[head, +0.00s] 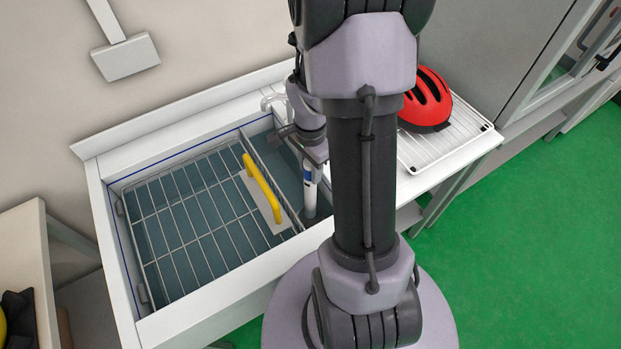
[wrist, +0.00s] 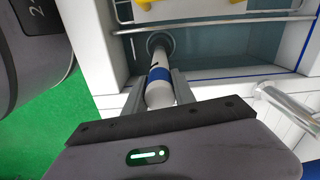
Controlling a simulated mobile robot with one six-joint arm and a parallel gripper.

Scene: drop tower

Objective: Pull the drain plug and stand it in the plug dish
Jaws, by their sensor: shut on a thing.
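The drain plug (head: 309,194) is a white upright tube with a blue band, standing in the basin at the right of the wire rack. My gripper (head: 313,163) is shut on its upper part from above. In the wrist view my gripper (wrist: 160,88) has one finger on each side of the plug (wrist: 158,75), near the blue band. The plug's foot meets a dark round drain ring (wrist: 160,43) on the basin floor; I cannot tell whether it is still seated. I cannot make out a plug dish in either view; my arm hides part of the counter.
A wire rack (head: 190,215) with a yellow handle (head: 262,188) covers the left of the sink basin. A metal tap (head: 275,100) stands at the back rim. A red helmet (head: 425,100) sits on a white wire rack (head: 460,135) on the right. A wooden table (head: 25,250) is at the left.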

